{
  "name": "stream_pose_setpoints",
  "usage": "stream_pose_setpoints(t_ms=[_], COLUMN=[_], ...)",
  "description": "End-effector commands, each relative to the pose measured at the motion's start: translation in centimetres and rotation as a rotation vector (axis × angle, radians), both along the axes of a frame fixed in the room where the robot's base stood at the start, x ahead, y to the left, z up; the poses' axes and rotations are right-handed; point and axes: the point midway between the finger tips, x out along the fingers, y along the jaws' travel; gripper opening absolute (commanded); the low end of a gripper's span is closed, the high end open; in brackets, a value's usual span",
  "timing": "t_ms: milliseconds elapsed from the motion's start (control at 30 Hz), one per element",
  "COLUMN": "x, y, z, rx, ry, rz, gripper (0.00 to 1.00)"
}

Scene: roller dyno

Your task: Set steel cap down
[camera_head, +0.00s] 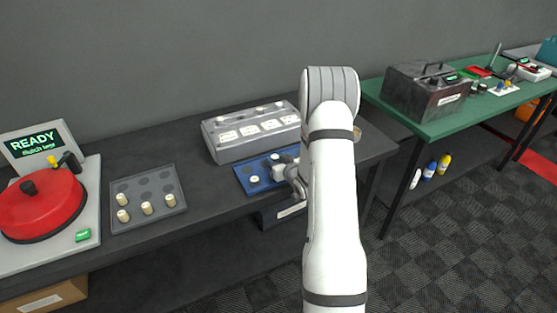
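My gripper (289,173) is at the right part of a blue tray (244,184) on the dark bench, partly hidden behind my white arm. Its fingers are small and partly covered, so I cannot tell whether they are open or shut. A small pale cap (254,180) sits in the blue tray, left of the gripper. Small light-coloured shapes show right by the fingers; I cannot make out which is gripper and which is a part. I cannot pick out the steel cap with certainty.
A grey box with white labels (228,150) stands behind the blue tray. A grey tray (126,182) with several cream pegs lies to the left, beside a red round machine (40,205) with a READY screen. A green table (435,125) with a dark case stands to the right.

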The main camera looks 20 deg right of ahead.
Motion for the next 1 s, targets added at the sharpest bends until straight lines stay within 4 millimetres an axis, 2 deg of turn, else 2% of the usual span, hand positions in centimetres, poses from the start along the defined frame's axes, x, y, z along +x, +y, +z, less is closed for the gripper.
stream_pose_setpoints(t_ms=[33, 233, 367, 533, 600, 800, 1000], x=[-0.6, -0.5, -0.5, -0.5, -2.2, -6.7, -10.1], y=[0.3, 0.3, 0.3, 0.4, 0.2, -0.1, -0.2], z=[-1.4, -1.4, -1.0, 0.5, 0.2, 2.0, 3.4], rx=[0.008, 0.007, 0.007, 0.007, 0.007, 0.005, 0.003], ry=[0.029, 0.029, 0.029, 0.029, 0.027, 0.019, 0.015], rz=[0.001, 0.002, 0.002, 0.003, 0.001, -0.002, 0.001], gripper=[0.48, 0.48, 0.48, 0.48, 0.48, 0.48, 0.48])
